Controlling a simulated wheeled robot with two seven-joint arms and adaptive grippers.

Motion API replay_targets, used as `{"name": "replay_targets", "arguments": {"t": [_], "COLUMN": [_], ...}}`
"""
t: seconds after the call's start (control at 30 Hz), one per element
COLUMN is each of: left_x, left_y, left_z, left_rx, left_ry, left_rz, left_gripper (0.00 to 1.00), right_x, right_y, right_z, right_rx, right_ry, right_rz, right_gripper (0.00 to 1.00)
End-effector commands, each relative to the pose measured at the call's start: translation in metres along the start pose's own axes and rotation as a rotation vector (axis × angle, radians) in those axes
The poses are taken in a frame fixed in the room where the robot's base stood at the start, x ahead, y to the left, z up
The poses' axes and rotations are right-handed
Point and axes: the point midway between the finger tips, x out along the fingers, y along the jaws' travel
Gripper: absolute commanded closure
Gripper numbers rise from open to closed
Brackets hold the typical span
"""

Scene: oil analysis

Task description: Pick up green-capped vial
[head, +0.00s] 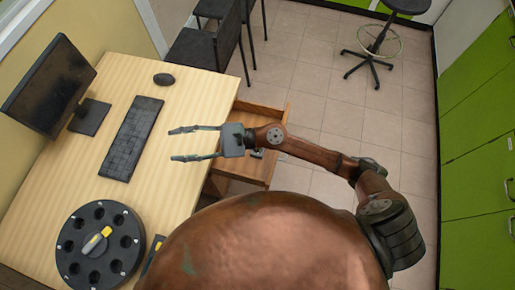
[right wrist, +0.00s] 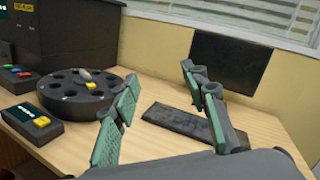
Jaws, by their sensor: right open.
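No green-capped vial can be made out in either view. A round black rack (head: 72,262) with a ring of holes sits on the desk at the lower left of the head view; it also shows at the left of the right wrist view (right wrist: 75,103). A small yellow and whitish piece (head: 97,240) is at its middle; I cannot tell what it is. My right gripper (head: 171,145) is open and empty over the desk, right of the keyboard and apart from the rack. Its spread fingers also show in the right wrist view (right wrist: 160,85). My left gripper is not in view.
The wooden desk (head: 185,95) bears a keyboard (head: 132,138), mouse (head: 164,79) and monitor (head: 50,85). An open drawer (head: 275,122) juts out under my right arm. A small device with a yellow button (right wrist: 35,122) and a dark machine (right wrist: 75,40) stand near the rack.

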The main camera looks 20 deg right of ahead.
Motion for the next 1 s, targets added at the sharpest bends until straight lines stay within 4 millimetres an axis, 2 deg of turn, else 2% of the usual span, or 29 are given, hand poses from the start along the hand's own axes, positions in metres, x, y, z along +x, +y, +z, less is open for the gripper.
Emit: {"name": "replay_targets", "arguments": {"t": [0.03,0.07,0.1,0.17,0.2,0.27,0.3,0.4,0.5,0.6,0.73,1.0], "left_x": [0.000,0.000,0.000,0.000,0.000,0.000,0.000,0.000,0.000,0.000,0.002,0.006], "left_y": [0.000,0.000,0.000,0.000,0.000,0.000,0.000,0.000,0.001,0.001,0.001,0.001], "left_z": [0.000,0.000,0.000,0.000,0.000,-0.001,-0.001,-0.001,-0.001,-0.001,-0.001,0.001], "left_rx": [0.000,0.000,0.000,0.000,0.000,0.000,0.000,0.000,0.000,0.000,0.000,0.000], "left_ry": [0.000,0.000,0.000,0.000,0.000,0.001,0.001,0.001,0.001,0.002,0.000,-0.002], "left_rz": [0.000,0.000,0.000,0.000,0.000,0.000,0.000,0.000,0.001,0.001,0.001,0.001], "left_gripper": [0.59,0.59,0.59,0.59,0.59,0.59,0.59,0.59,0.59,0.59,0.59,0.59], "right_x": [0.005,0.004,-0.004,-0.025,-0.044,-0.079,-0.104,-0.163,-0.207,-0.232,-0.243,-0.245], "right_y": [0.030,0.047,0.067,0.087,0.093,0.092,0.085,0.059,0.033,0.017,0.015,0.024], "right_z": [-0.021,-0.037,-0.061,-0.102,-0.130,-0.167,-0.188,-0.224,-0.240,-0.247,-0.257,-0.278], "right_rx": [-0.201,-0.319,-0.469,-0.679,-0.802,-0.958,-1.041,-1.177,-1.236,-1.255,-1.256,-1.256], "right_ry": [0.064,0.099,0.145,0.210,0.252,0.308,0.342,0.413,0.458,0.481,0.488,0.488], "right_rz": [0.167,0.269,0.409,0.622,0.765,0.974,1.105,1.392,1.596,1.711,1.759,1.754], "right_gripper": [0.59,0.59,0.59,0.59,0.59,0.59,0.59,0.59,0.59,0.59,0.59,0.59]}}
